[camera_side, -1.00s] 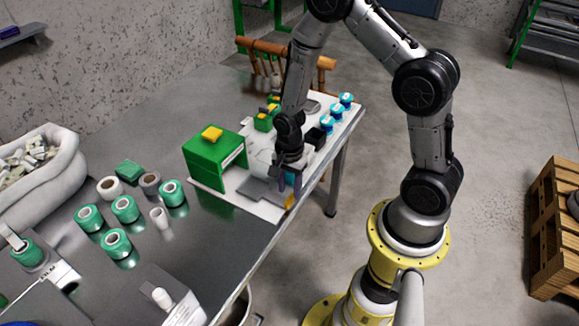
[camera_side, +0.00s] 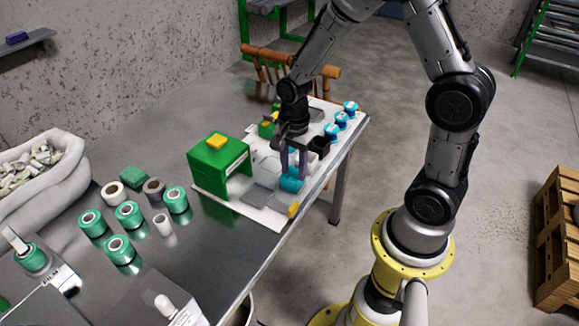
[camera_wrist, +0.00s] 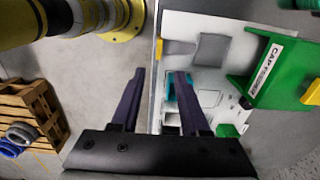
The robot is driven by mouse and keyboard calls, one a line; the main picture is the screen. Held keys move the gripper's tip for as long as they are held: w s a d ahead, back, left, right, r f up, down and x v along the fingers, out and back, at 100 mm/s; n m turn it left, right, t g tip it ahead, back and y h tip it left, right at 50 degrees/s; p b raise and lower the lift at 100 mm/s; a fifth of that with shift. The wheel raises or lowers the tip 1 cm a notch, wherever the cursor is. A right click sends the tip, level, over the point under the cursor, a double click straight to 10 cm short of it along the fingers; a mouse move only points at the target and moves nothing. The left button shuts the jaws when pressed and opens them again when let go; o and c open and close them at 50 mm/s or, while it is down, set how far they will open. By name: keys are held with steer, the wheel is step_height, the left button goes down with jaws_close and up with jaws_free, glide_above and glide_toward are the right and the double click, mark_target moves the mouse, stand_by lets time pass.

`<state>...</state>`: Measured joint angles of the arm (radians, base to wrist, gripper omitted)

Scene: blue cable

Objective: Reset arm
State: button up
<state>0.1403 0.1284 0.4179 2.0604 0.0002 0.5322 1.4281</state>
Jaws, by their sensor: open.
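My gripper (camera_side: 293,172) points down above the white board (camera_side: 262,214) on the metal table, fingers apart and empty. A blue cable spool (camera_side: 291,184) lies on the board just below the fingertips. In the wrist view my gripper (camera_wrist: 160,74) shows two dark fingers with a gap between them. Part of a blue thing (camera_wrist: 171,88) shows beside the right finger, partly hidden by it. I cannot tell whether the fingertips clear the spool fully.
A green box with a yellow top (camera_side: 218,165) stands left of my gripper. Several blue-and-white spools (camera_side: 341,119) line the board's right edge, near a black box (camera_side: 318,146). Green spools (camera_side: 128,213) and a white sack (camera_side: 45,180) are on the left.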

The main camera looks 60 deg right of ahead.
steer(key=s+a+r+n+t, duration=0.1)
steer(key=a+r+n+t, duration=0.15)
steer(key=r, duration=0.65)
steer(key=s+a+r+n+t, duration=0.1)
steer(key=s+r+n+t, duration=0.15)
steer(key=r, duration=0.65)
steer(key=s+r+n, duration=0.2)
steer(key=s+n, duration=0.9)
steer(key=n, duration=0.2)
steer(key=shift+s+a+t, duration=0.25)
steer(key=shift+a+t, duration=0.05)
steer(key=shift+a, duration=0.15)
